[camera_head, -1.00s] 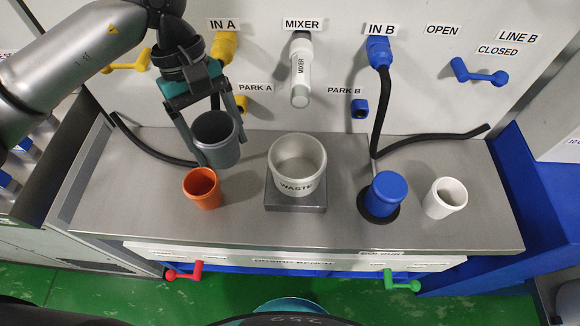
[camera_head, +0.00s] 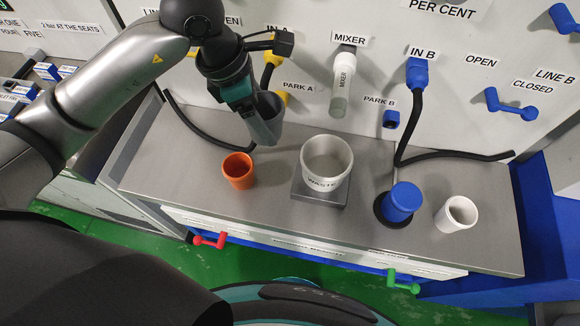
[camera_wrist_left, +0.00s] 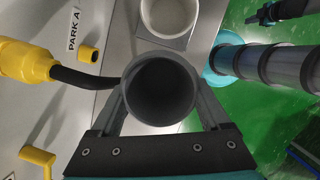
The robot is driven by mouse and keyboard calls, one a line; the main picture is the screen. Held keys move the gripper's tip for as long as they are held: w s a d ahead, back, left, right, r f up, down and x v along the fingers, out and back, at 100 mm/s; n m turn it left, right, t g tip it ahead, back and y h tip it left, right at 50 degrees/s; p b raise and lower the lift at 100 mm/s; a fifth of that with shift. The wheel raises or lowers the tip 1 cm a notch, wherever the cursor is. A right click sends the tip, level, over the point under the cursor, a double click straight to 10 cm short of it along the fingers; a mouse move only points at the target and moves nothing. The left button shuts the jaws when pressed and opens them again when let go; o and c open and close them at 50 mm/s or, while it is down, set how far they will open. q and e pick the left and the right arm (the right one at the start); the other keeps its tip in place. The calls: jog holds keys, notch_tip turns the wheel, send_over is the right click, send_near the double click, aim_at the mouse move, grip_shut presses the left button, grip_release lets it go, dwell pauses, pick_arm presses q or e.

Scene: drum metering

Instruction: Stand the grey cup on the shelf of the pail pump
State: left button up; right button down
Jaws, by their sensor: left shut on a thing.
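The grey cup (camera_head: 268,119) is held above the steel bench by my left gripper (camera_head: 262,117), behind and to the right of the orange cup. In the left wrist view the grey cup (camera_wrist_left: 159,89) is seen from above, its dark inside facing the camera, with the left gripper (camera_wrist_left: 160,100) having one finger on each side of it. In the head view my forearm and wrist partly cover it. I cannot make out the pail pump's shelf in these frames. My right gripper is not in view in the head picture.
Black hoses run along the back. The MIXER spout (camera_head: 341,90) hangs from the wall.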

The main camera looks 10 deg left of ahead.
pick_arm(q)
notch_tip(320, 180, down, 15)
jog(key=shift+r+b, duration=0.1)
jog(key=shift+b, duration=0.7)
jog(key=shift+f+b, duration=0.3)
jog(key=shift+f, duration=1.95)
jog(key=shift+f, duration=0.15)
jog(key=o, duration=1.2)
